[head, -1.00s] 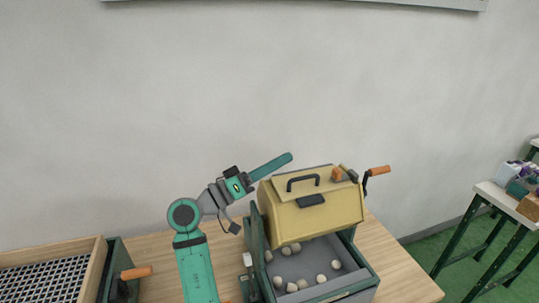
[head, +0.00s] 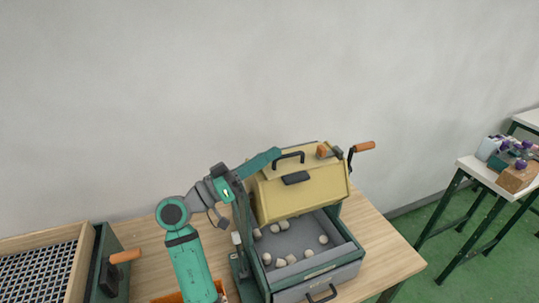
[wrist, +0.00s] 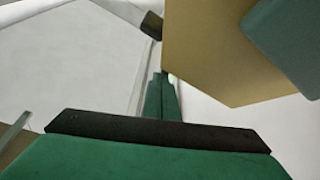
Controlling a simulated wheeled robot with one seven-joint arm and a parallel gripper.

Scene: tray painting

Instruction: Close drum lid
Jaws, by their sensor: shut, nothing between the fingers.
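The yellow drum (head: 300,200) hangs in a dark green frame over a grey drawer on the table. A black handle (head: 288,158) is on its upper face and a dark latch (head: 296,179) is just below. I cannot tell how far the lid stands open. My gripper (head: 275,156) is shut and empty, its teal fingers at the drum's upper left edge beside the handle. I cannot tell whether they touch. In the wrist view a tan panel (wrist: 215,50), likely part of the drum, fills the upper right.
The drawer (head: 318,282) under the drum holds several pale balls. An orange-handled crank (head: 364,147) sticks out at the drum's right. A wooden-framed mesh tray (head: 45,272) is at the left, and a side table (head: 484,169) with small items stands right. Bare tabletop (head: 378,235) shows right of the drum.

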